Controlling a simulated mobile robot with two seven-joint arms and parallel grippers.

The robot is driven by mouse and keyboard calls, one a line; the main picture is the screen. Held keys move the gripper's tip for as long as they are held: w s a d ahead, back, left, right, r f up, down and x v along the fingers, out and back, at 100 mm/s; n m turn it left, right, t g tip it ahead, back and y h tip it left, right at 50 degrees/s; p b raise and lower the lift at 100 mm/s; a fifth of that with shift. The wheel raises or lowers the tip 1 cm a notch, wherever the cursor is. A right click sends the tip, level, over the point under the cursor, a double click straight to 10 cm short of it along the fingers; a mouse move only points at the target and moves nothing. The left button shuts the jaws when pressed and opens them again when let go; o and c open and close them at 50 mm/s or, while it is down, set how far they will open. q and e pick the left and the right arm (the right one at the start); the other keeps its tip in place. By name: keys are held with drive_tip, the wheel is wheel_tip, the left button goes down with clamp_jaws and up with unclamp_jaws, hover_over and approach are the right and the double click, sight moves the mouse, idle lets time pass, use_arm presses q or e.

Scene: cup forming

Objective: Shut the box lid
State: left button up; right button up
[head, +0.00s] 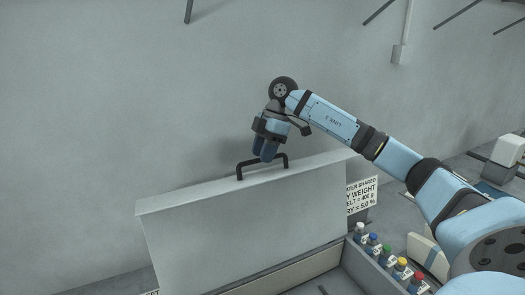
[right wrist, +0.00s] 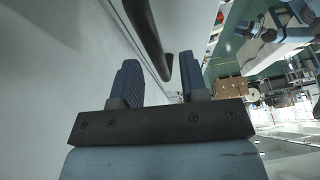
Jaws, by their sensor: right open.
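The grey box lid (head: 245,215) stands raised, its broad face toward the head camera. A black handle (head: 262,161) is fixed along its top edge. My right gripper (head: 267,154) is at the handle, pointing down. In the right wrist view its two blue fingers (right wrist: 160,75) are apart, and the handle's dark bar (right wrist: 150,38) shows in the gap between them; I cannot tell how deep it lies. The fingers are not closed on it. The box's open interior (head: 345,283) shows only in part at the bottom. My left gripper is not in view.
A row of several small bottles with coloured caps (head: 387,260) stands right of the box opening. A printed sign (head: 361,196) is partly behind the lid's right end. A plain grey wall (head: 110,90) is behind the lid.

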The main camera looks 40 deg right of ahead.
drive_tip(key=shift+a+f, duration=0.1)
drive_tip(key=shift+f, duration=0.2)
clamp_jaws()
